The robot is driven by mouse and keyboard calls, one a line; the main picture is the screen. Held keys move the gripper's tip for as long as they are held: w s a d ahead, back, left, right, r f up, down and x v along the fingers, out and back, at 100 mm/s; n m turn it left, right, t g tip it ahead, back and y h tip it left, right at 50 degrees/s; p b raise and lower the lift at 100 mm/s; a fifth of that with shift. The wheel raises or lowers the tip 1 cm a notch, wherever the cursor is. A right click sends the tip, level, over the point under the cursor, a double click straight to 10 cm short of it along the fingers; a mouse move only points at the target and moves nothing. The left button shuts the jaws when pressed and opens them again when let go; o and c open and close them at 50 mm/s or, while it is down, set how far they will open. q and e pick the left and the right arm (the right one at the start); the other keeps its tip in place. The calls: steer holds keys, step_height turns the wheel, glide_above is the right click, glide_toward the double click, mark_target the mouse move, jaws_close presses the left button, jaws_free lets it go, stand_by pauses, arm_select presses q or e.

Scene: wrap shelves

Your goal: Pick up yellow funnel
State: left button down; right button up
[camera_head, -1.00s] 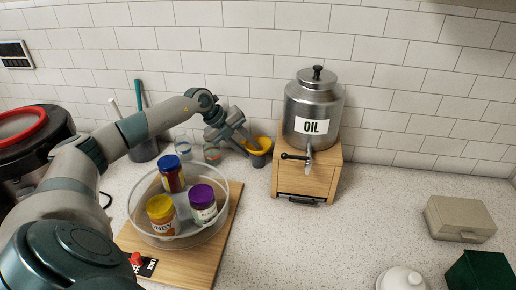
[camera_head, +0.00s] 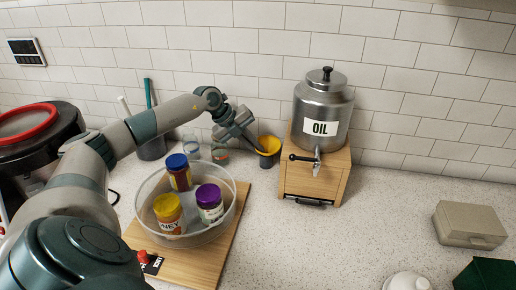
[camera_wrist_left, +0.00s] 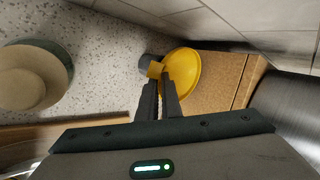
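The yellow funnel (camera_head: 270,145) stands on the counter just left of the oil dispenser, with a dark grey part (camera_head: 265,161) below its rim. In the left wrist view its round yellow rim (camera_wrist_left: 184,75) and small side tab fill the upper middle. My left gripper (camera_head: 256,149) reaches it from the left. In the left wrist view the fingers (camera_wrist_left: 159,82) are close together, with the funnel's tab between their tips. The funnel's lower end is partly hidden. My right gripper is not in view.
The steel oil dispenser (camera_head: 323,110) on its wooden stand (camera_head: 318,183) is close to the funnel's right. A clear bowl (camera_head: 150,218) with several jars sits on a wooden board (camera_head: 190,265) in front. Small glasses (camera_head: 220,154) stand behind the arm. The tiled wall is behind.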

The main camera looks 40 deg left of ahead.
arm_select(q)
step_height(320, 180, up, 8)
steer(key=b, duration=0.2)
steer(key=shift+r+b, duration=0.1)
steer(key=shift+b, duration=0.2)
steer(key=shift+r, duration=0.75)
steer(key=shift+s+f, duration=0.1)
